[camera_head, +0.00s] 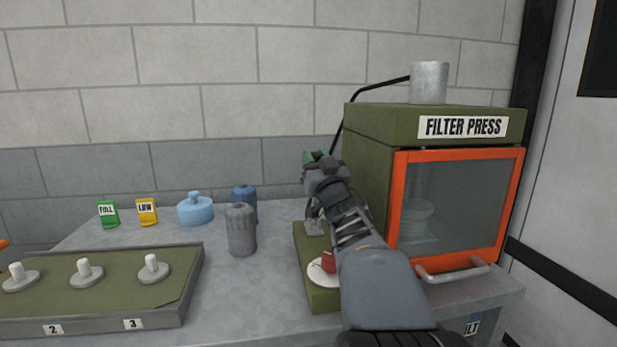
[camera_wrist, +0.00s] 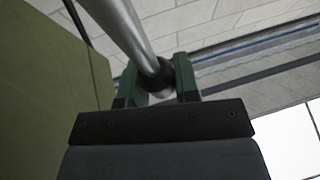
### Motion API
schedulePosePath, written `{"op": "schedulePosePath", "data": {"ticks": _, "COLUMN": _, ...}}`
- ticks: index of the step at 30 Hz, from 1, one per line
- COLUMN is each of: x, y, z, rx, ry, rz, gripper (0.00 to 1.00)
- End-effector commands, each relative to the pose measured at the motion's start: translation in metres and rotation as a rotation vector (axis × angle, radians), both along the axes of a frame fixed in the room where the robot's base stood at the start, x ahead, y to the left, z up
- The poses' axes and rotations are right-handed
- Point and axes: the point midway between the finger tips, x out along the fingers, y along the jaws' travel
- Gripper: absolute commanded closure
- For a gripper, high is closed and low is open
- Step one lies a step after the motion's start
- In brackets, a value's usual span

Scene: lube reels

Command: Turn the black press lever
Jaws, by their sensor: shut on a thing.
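My gripper (camera_head: 316,159) is left of the green filter press (camera_head: 370,170), above a green base plate (camera_head: 318,300). In the wrist view its two green fingers (camera_wrist: 160,78) are shut around the dark end of a bare metal rod (camera_wrist: 128,28), which I take to be the press lever (camera_wrist: 158,86). The rod runs up and to the left from the fingers. In the head view my gripper and arm hide the held part and much of the base plate.
The press has an orange-framed glass door (camera_head: 455,205), closed. A thin black line (camera_head: 370,93) runs from its top cylinder (camera_head: 429,82) down behind my gripper. A grey ribbed canister (camera_head: 241,230), blue bottle (camera_head: 245,203) and light-blue container (camera_head: 196,209) stand left. A pegged tray (camera_head: 115,315) lies front left.

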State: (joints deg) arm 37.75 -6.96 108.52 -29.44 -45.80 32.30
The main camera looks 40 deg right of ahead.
Motion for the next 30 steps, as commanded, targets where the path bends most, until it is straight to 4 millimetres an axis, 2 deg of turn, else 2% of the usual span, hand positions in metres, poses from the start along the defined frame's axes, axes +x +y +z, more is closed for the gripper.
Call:
{"op": "schedulePosePath", "data": {"ticks": 1, "x": -0.0015, "y": 0.0015, "z": -0.0059, "rx": -0.005, "ry": -0.01, "rz": 0.001, "gripper": 1.0}}
{"op": "schedulePosePath", "data": {"ticks": 20, "x": -0.0067, "y": 0.0039, "z": -0.0022, "rx": -0.02, "ry": -0.04, "rz": 0.001, "gripper": 1.0}}
{"op": "schedulePosePath", "data": {"ticks": 21, "x": -0.0067, "y": 0.004, "z": -0.0022, "rx": -0.02, "ry": -0.04, "rz": 0.001, "gripper": 0.67}}
{"op": "schedulePosePath", "data": {"ticks": 28, "x": -0.0071, "y": 0.0038, "z": -0.0016, "rx": -0.02, "ry": -0.041, "rz": 0.0, "gripper": 0.45}}
{"op": "schedulePosePath", "data": {"ticks": 30, "x": -0.0072, "y": 0.0036, "z": -0.0014, "rx": -0.02, "ry": -0.042, "rz": 0.0, "gripper": 0.45}}
